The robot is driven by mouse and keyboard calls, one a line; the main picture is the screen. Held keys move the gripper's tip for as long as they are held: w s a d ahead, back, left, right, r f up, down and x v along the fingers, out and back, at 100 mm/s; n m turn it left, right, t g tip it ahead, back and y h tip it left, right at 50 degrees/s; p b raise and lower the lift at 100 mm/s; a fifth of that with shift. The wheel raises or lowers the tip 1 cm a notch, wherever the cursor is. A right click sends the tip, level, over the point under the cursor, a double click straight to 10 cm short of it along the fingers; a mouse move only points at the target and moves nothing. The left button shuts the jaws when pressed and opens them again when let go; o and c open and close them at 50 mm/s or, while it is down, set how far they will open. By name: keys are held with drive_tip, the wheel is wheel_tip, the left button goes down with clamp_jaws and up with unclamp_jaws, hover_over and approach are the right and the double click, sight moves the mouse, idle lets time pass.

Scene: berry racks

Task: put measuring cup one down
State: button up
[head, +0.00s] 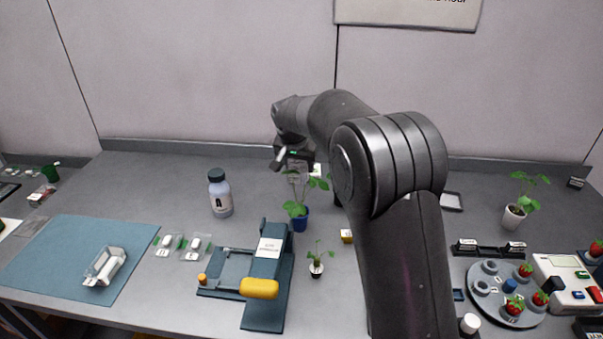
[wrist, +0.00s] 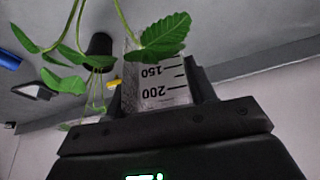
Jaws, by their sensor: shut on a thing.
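My gripper (head: 296,176) is over the back middle of the grey table, behind a plant in a blue pot (head: 298,221). In the wrist view, it is shut on measuring cup one (wrist: 158,92), a clear cup with black marks reading 150 and 200. The figures appear upside down there. Green leaves (wrist: 165,36) hang in front of part of the cup. In the head view the cup is small and mostly hidden by the gripper and leaves. I cannot tell whether its base touches the table.
A white bottle (head: 221,197) stands to the left, and a blue slicer-like device (head: 267,285) with a yellow handle lies in front. A small potted plant (head: 316,268) stands close by. A grey round rack (head: 489,303) with strawberries is at right. Bare table lies behind the bottle.

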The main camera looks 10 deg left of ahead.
drive_tip(key=shift+d+r, duration=0.2)
drive_tip(key=shift+d, duration=0.25)
drive_tip(key=d+m+h, duration=0.1)
drive_tip(key=d+m, duration=0.2)
drive_tip(key=d, duration=3.7)
drive_tip(key=w+a+f, duration=0.2)
drive_tip(key=a, duration=0.1)
drive_tip(key=w+a+f, duration=0.4)
drive_tip(key=a, duration=0.1)
drive_tip(key=shift+w+a+f, duration=0.35)
drive_tip(key=shift+w, duration=0.05)
drive_tip(key=shift+a+f, duration=0.1)
drive_tip(key=shift+f, duration=1.95)
drive_tip(key=shift+f, duration=0.15)
drive_tip(key=o, duration=1)
